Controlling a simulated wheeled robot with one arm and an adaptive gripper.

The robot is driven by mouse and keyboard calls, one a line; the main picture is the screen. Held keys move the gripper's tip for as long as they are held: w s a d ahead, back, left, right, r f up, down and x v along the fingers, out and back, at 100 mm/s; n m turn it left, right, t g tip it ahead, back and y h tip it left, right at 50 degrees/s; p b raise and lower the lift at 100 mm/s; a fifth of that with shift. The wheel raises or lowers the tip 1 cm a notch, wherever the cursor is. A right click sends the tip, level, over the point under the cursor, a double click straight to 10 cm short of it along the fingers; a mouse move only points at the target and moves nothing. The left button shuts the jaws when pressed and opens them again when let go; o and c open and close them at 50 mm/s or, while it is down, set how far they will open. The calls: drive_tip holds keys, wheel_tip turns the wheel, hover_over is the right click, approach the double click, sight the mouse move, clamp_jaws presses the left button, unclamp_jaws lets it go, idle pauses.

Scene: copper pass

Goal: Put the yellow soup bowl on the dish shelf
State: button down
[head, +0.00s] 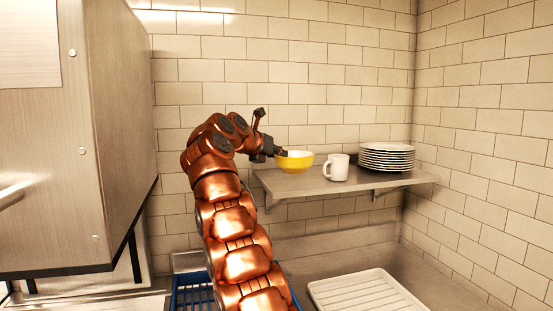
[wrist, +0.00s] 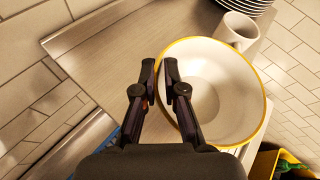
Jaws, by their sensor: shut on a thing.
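The yellow soup bowl (head: 295,161), yellow outside and white inside, is upright at the left end of the dish shelf (head: 300,184). In the wrist view the bowl (wrist: 225,95) shows its white inside and yellow rim. My gripper (head: 280,152) is shut on the bowl's left rim, which lies between the two fingers in the wrist view (wrist: 159,78). The bowl appears at or just above the shelf top; I cannot tell whether it touches. The grey metal shelf (wrist: 105,50) shows bare to the left of the bowl in the wrist view.
A white mug (head: 337,168) stands on the shelf right of the bowl, close to its rim. A stack of plates (head: 386,157) stands farther right. Below are a blue rack (head: 190,297) and a white tray (head: 365,293). A large steel machine (head: 125,130) stands at left.

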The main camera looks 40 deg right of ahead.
drive_tip(key=shift+w+d+p, duration=0.3)
drive_tip(key=shift+w+p, duration=0.15)
drive_tip(key=shift+w, duration=0.1)
drive_tip(key=shift+w+d+p, duration=0.3)
drive_tip(key=shift+w+p, duration=0.15)
drive_tip(key=shift+w, duration=0.05)
drive_tip(key=shift+s+f+b, duration=0.15)
drive_tip(key=shift+f+b, duration=0.55)
drive_tip(key=shift+f, duration=1.2)
drive_tip(key=shift+f, duration=0.1)
drive_tip(key=c, duration=1.2)
unclamp_jaws()
drive_tip(key=shift+c, duration=0.2)
